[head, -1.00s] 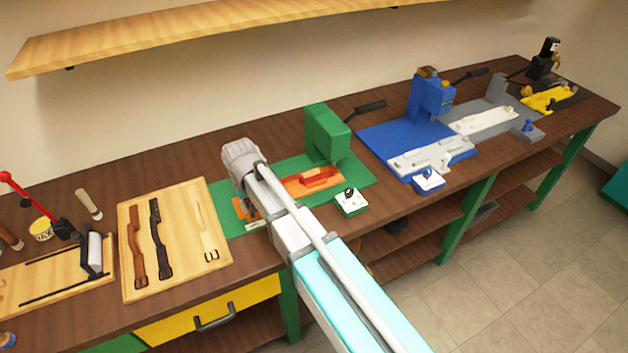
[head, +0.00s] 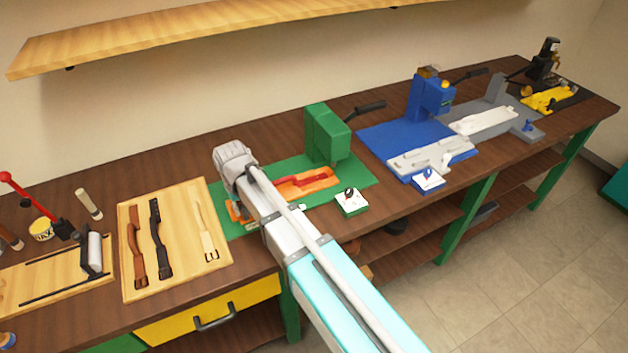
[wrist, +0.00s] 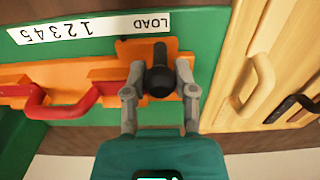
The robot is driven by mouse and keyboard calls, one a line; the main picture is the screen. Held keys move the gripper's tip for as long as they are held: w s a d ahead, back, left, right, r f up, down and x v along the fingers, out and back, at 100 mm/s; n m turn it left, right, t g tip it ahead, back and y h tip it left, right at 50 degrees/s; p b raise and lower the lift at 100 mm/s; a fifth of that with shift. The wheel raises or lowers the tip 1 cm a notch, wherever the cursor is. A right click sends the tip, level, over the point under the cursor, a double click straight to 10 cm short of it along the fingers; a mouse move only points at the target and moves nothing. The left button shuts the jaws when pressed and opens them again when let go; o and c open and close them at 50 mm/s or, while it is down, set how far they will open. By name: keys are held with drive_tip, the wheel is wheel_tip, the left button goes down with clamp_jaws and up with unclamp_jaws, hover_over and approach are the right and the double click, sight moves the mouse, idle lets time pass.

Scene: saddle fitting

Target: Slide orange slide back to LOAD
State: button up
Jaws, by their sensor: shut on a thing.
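The orange slide (wrist: 110,80) lies on the green base (wrist: 200,30) of the green press. It also shows in the head view (head: 318,183). My gripper (wrist: 160,78) is shut on the slide's round black knob (wrist: 160,82), one finger on each side. In the wrist view the knob is just below the word LOAD on the white scale strip (wrist: 60,30). The numbers 1 to 5 are farther left, upside down. A red handle piece (wrist: 75,100) lies on the slide, left of my gripper. In the head view my wrist hides the fingertips and knob.
The green press head (head: 328,135) stands behind the slide. A white switch box (head: 350,203) is at the front right. A wooden board (head: 185,270) with straps lies close on the left; its edge also shows beside my gripper in the wrist view (wrist: 230,70).

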drive_tip(key=shift+s+a, duration=0.45)
drive_tip(key=shift+a, duration=0.4)
drive_tip(key=shift+o, duration=0.2)
drive_tip(key=shift+s+a, duration=0.5)
drive_tip(key=shift+a, duration=0.3)
drive_tip(key=shift+o, duration=0.5)
drive_tip(key=shift+a, duration=0.1)
drive_tip(key=o, duration=0.7)
drive_tip(key=shift+s, duration=0.1)
